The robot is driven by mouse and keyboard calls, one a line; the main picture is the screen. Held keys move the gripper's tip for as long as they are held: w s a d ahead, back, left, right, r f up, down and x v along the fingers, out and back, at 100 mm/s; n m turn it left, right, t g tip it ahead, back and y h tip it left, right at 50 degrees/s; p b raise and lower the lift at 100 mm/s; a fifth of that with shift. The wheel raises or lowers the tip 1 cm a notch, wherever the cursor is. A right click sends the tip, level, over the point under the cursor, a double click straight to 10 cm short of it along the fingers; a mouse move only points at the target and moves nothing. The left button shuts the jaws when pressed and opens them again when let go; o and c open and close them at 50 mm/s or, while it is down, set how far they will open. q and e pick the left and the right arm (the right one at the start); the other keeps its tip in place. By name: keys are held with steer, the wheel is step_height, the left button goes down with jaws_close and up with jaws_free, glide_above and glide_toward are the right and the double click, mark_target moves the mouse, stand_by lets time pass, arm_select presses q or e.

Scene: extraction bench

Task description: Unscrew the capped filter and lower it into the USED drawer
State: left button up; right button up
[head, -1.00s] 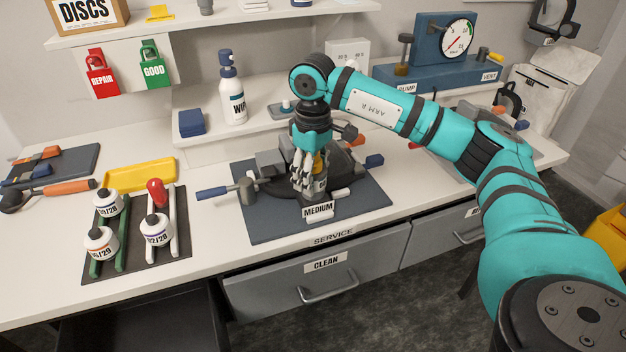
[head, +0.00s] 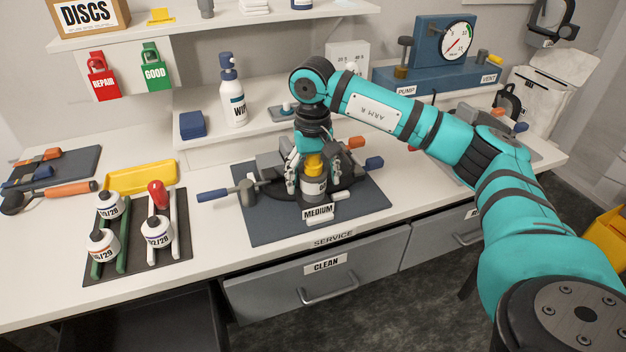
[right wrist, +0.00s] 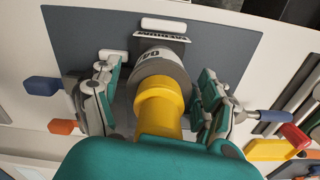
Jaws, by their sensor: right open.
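The filter (head: 314,190) is a grey cylinder with a label band and a yellow cap (head: 314,163). It stands upright at the holder behind the MEDIUM sign (head: 318,212). My right gripper (head: 314,184) points down over it, open, with one finger on each side. In the right wrist view, the filter (right wrist: 160,68) and its yellow cap (right wrist: 160,100) lie between the spread fingers (right wrist: 157,92), with gaps on both sides. An open dark drawer (head: 130,325) is at the lower left; no USED label shows on it. My left gripper is out of view.
The holder stands on a dark mat (head: 262,222), with a blue-handled lever (head: 225,191) at its left. Several white canisters stand on a rack (head: 180,262) at the left. The CLEAN drawer (head: 370,268) is shut. A spray bottle (head: 233,100) stands behind.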

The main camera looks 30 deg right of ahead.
steer(key=m, duration=0.5)
steer(key=m+p, duration=0.1)
steer(key=m, duration=0.4)
steer(key=shift+r, duration=0.1)
steer(key=m, duration=0.9)
steer(key=shift+p, duration=0.4)
steer(key=shift+c, duration=0.5)
